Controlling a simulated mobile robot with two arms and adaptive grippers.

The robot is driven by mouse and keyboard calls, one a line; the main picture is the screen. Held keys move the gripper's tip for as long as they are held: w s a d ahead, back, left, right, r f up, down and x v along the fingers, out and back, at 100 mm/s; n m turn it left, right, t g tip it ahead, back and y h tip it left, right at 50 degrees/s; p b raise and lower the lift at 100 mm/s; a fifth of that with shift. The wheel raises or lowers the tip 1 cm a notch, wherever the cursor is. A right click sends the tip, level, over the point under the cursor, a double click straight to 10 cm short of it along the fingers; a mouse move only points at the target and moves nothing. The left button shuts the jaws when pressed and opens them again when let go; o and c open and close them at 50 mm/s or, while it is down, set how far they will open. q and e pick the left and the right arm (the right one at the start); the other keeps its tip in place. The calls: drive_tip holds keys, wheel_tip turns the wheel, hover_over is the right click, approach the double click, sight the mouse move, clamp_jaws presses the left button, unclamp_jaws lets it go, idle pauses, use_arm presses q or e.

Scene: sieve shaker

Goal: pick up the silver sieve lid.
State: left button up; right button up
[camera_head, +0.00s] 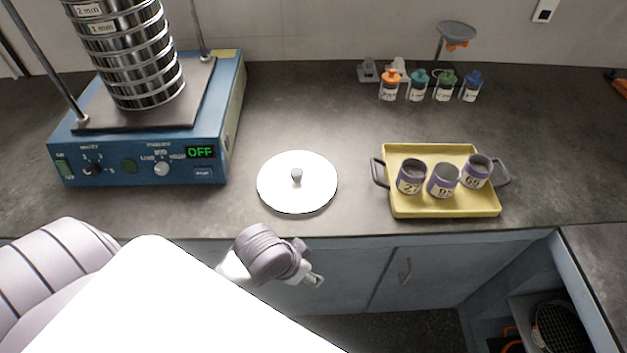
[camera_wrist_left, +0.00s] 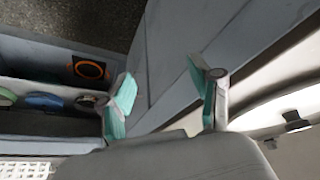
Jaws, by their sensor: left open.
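The silver sieve lid (camera_head: 276,190) is a bright, flat disc with a small grey knob in its middle. It lies on the dark counter, right of the blue shaker, in the head view. My left gripper (camera_head: 312,277) is in front of the counter edge, nearer to me than the lid and apart from it. In the left wrist view my left gripper (camera_wrist_left: 168,102) shows two separated fingers with green pads and nothing between them. A pale curved surface at the right of that view cannot be identified surely. My right gripper is not in view.
The blue shaker (camera_head: 140,178) holds a stack of metal sieves (camera_head: 140,75). A yellow tray (camera_head: 445,207) with three labelled jars stands right of the lid. Several small bottles (camera_head: 418,88) stand at the back. The counter around the lid is clear. Cabinets (camera_head: 430,270) lie below.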

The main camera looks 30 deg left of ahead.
use_arm(q)
drive_tip(key=shift+m+h, duration=0.4)
drive_tip(key=shift+m, duration=0.5)
drive_tip(key=w+a+r, duration=0.1)
drive_tip(key=w+r, duration=0.1)
drive_tip(key=w, duration=0.1)
drive_tip(key=w+a+r, duration=0.1)
drive_tip(key=w+r, duration=0.2)
drive_tip(key=w+a+r, duration=0.1)
drive_tip(key=w+r, duration=0.1)
drive_tip(key=w, duration=0.1)
drive_tip(key=shift+w+r, duration=0.15)
drive_tip(key=w+a+r, duration=0.4)
drive_tip(key=a+r, duration=0.1)
drive_tip(key=a, duration=0.1)
drive_tip(key=n+y, duration=0.1)
drive_tip(key=n, duration=0.2)
approach(296, 172)
drive_tip(key=p+x, duration=0.1)
drive_tip(key=x, duration=0.9)
drive_tip(key=shift+w+f, duration=0.1)
clamp_jaws()
